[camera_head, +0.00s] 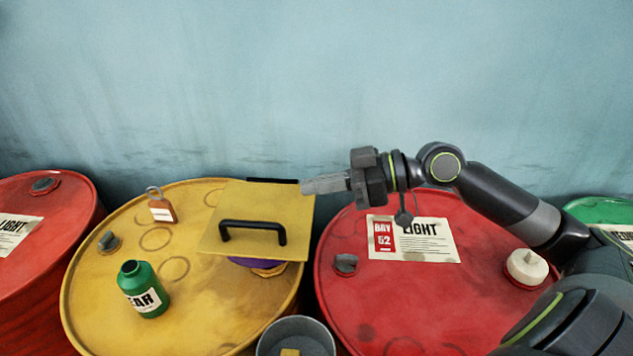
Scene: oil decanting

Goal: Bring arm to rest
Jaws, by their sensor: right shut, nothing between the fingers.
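My right gripper (322,184) comes in from the right, over the gap between the yellow drum (90,285) and the red drum (430,300). Its fingers are shut with nothing between them. The fingertips point left, close to the right edge of a yellow panel with a black handle (252,226). I cannot tell whether they touch the panel. My left gripper is not in view.
A grey bucket (296,335) is at the front. A white cap (527,267) and a label sheet (414,239) are on the red drum. A blue wall (300,80) stands behind.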

